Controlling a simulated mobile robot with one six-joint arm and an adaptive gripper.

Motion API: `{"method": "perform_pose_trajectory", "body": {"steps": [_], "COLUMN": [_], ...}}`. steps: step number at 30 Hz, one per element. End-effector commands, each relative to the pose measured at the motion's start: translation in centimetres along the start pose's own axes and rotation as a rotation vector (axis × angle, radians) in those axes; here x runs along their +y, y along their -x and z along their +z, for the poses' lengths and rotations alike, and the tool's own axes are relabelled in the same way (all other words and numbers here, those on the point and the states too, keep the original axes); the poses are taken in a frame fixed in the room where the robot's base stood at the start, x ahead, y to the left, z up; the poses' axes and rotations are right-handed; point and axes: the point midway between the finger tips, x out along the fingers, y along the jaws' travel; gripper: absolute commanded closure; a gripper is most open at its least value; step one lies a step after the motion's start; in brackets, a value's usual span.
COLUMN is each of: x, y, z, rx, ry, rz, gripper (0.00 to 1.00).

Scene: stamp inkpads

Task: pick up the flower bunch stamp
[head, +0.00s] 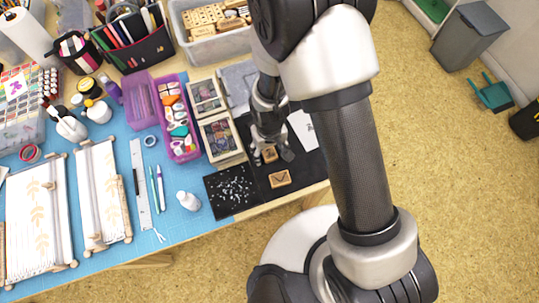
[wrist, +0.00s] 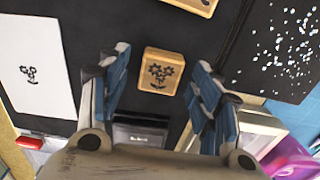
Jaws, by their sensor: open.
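The flower bunch stamp (wrist: 160,70) is a small square wooden block with a dark flower bunch drawn on its top face. It lies on the black mat (wrist: 120,20), in the gap between the fingers in the wrist view. My gripper (wrist: 157,75) is open above it, one blue-padded finger on each side, with mat showing between each finger and the block. In the head view the stamp (head: 269,154) is partly hidden by my gripper (head: 272,150). A second wooden stamp (head: 280,179) lies nearer the table's front edge, and its edge shows in the wrist view (wrist: 196,5).
A white card (wrist: 38,65) with a printed flower bunch lies beside the stamp. A dark inkpad box (wrist: 140,130) lies close to the fingers. Two framed trays (head: 222,137), a speckled black sheet (head: 232,189) and a purple box (head: 178,120) stand to the left.

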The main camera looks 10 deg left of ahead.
Motion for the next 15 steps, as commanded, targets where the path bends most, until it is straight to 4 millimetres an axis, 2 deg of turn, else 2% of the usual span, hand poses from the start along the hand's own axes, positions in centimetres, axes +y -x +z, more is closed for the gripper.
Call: {"method": "perform_pose_trajectory", "body": {"steps": [6, 15], "x": [0.01, 0.01], "y": [-0.15, -0.14], "z": [-0.12, -0.1], "rx": [0.003, 0.003], "ry": [0.0, 0.0], "rz": [0.0, 0.0], "gripper": [0.42, 0.61]}}
